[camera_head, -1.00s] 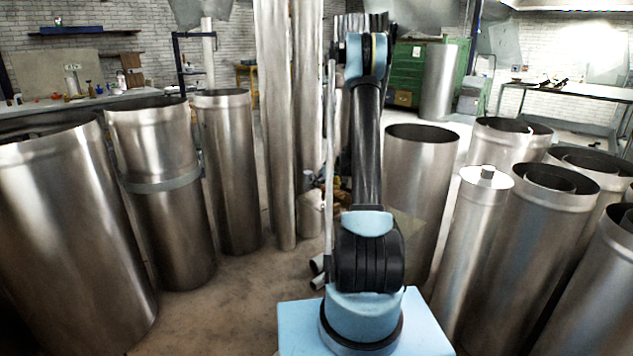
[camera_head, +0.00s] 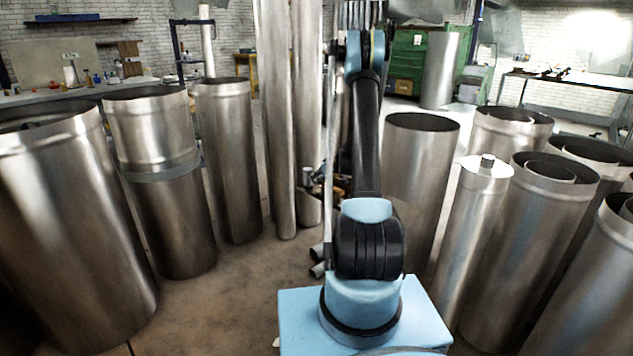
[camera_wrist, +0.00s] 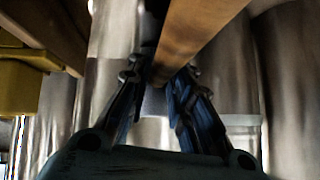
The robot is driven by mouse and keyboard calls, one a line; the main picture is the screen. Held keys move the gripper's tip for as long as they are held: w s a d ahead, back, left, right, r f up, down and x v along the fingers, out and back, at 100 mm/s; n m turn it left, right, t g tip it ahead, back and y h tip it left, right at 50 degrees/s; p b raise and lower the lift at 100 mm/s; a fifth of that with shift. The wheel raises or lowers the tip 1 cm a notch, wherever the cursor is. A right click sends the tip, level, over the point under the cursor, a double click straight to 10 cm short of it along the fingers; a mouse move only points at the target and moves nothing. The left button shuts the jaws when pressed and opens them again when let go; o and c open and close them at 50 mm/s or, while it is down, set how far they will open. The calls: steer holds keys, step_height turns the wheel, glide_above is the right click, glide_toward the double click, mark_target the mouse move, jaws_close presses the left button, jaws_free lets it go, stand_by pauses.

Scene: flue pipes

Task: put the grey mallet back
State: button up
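In the wrist view, the wooden handle of the mallet (camera_wrist: 198,35) runs from the top edge down between the dark fingers of my gripper (camera_wrist: 160,76). The fingers close in on both sides of the handle's lower part and look shut on it; the contact on the left side is dark and hard to make out. A dim grey patch below the handle's end may be the mallet head, but I cannot tell. In the head view, my arm hides the gripper and the mallet. No empty place for the mallet can be made out.
Tall metal pipes (camera_head: 228,165) stand close on the left and more pipes (camera_head: 420,180) on the right. A narrow floor strip (camera_head: 240,290) is clear. A green cabinet (camera_head: 407,60) stands behind. A yellow object (camera_wrist: 22,88) is at the wrist view's left.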

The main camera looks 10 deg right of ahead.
steer(key=o, duration=0.5)
steer(key=shift+o, duration=0.2)
steer(key=shift+r, duration=0.1)
steer(key=v, duration=1.1)
steer(key=shift+s+d+r, duration=0.2)
steer(key=shift+d+r, duration=0.05)
